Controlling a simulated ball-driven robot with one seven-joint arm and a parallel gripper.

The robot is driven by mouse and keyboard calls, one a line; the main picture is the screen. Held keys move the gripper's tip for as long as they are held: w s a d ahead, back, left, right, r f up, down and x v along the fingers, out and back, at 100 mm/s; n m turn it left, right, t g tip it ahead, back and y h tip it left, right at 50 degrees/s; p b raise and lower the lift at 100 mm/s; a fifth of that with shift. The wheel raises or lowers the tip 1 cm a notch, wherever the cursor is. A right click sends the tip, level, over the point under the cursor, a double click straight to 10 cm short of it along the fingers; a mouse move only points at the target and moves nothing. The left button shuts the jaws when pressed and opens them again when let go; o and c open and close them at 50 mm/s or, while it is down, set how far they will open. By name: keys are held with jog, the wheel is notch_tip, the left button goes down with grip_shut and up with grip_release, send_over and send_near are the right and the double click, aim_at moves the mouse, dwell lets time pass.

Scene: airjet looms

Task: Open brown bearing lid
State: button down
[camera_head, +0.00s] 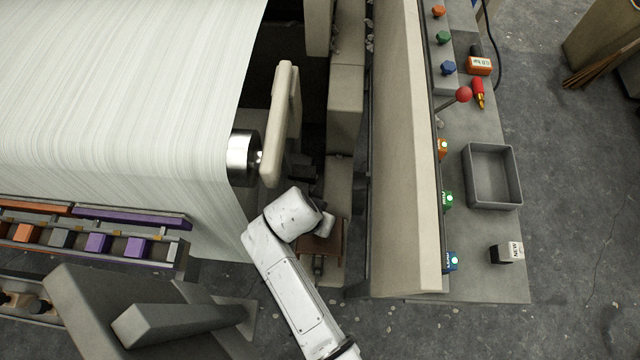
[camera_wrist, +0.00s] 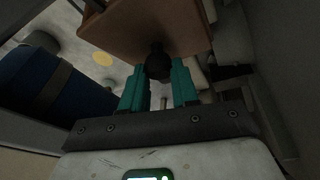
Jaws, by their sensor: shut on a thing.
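The brown bearing lid (camera_head: 325,246) shows as a small brown patch beside my white arm in the head view, low on the loom's side. In the wrist view the brown lid (camera_wrist: 135,30) fills the top middle, with a dark round knob (camera_wrist: 158,63) on its near edge. My gripper (camera_wrist: 158,84) has teal fingers on either side of the knob and is shut on it. My arm hides part of the lid in the head view, and my fingertips cannot be made out there. I cannot tell how far the lid is tilted.
A long beige loom panel (camera_head: 402,150) stands right of my arm. Beyond it, a grey bench holds an empty grey tray (camera_head: 468,177) and a red-knobbed lever (camera_head: 463,95). A roll of white cloth (camera_head: 110,90) lies left. In the wrist view, a dark blue cylinder (camera_wrist: 60,85) is at left.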

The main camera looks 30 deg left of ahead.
jog(key=c, duration=0.8)
grip_release()
jog(key=shift+c, duration=0.2)
jog(key=v, duration=1)
jog(key=shift+r, duration=0.35)
jog(key=shift+s+a, duration=0.1)
